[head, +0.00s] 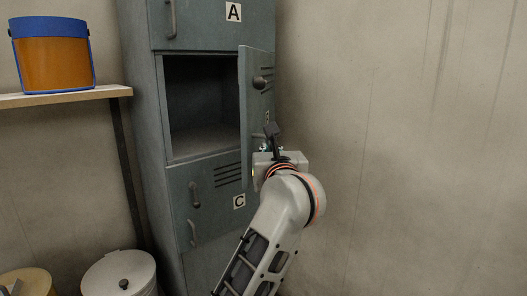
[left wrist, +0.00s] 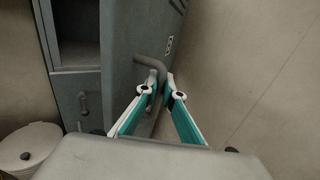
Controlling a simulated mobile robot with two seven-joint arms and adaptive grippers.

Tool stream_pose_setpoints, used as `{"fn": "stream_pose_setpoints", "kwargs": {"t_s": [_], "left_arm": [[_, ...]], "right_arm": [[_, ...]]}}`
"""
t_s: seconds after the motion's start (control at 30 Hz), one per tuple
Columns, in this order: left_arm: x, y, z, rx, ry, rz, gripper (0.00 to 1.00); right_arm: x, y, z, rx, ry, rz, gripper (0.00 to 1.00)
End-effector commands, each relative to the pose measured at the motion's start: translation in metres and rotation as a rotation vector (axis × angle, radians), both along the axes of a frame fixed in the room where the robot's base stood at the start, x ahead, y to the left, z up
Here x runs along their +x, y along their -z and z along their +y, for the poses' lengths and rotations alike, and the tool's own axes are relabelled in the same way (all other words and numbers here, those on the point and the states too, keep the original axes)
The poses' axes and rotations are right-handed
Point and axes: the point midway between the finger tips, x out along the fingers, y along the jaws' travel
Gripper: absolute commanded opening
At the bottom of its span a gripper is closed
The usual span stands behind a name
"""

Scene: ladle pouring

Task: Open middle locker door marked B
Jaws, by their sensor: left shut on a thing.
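The grey locker (head: 170,140) has a middle door (head: 257,105) that stands swung open to the right, showing the dark, empty-looking middle compartment (head: 203,105). The door also shows in the left wrist view (left wrist: 130,35), with a small label on it too small to read. My left gripper (head: 267,148) is at the door's lower part. In the left wrist view my left gripper's fingers (left wrist: 159,88) are closed around the bent grey door handle (left wrist: 150,66). My right gripper is not in view.
The door marked A (head: 210,22) above and the door marked C (head: 210,195) below are shut. An orange and blue bucket (head: 52,62) stands on a wooden shelf (head: 110,93) at left. A white lidded bin (head: 105,277) stands below. A bare wall is at right.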

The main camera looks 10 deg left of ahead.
Motion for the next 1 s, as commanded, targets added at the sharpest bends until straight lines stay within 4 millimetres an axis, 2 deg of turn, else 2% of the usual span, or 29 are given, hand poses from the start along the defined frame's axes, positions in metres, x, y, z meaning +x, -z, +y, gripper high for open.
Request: {"fn": "stream_pose_setpoints", "kwargs": {"t_s": [0.37,0.4,0.43,0.8,1.0], "left_arm": [[0.001,0.003,-0.002,-0.003,0.002,0.005,0.0],[0.001,0.003,-0.002,-0.003,0.002,0.004,0.17],[0.001,0.003,-0.002,-0.003,0.002,0.004,0.24],[0.001,-0.001,-0.001,-0.002,0.001,0.002,0.24],[0.0,-0.026,-0.002,-0.003,0.003,-0.002,0.24]], "right_arm": [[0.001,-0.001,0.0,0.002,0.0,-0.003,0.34],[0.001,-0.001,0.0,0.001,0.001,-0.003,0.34],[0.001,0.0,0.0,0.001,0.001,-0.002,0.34],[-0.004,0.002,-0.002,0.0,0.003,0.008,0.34],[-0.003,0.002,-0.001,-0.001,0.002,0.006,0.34]]}}
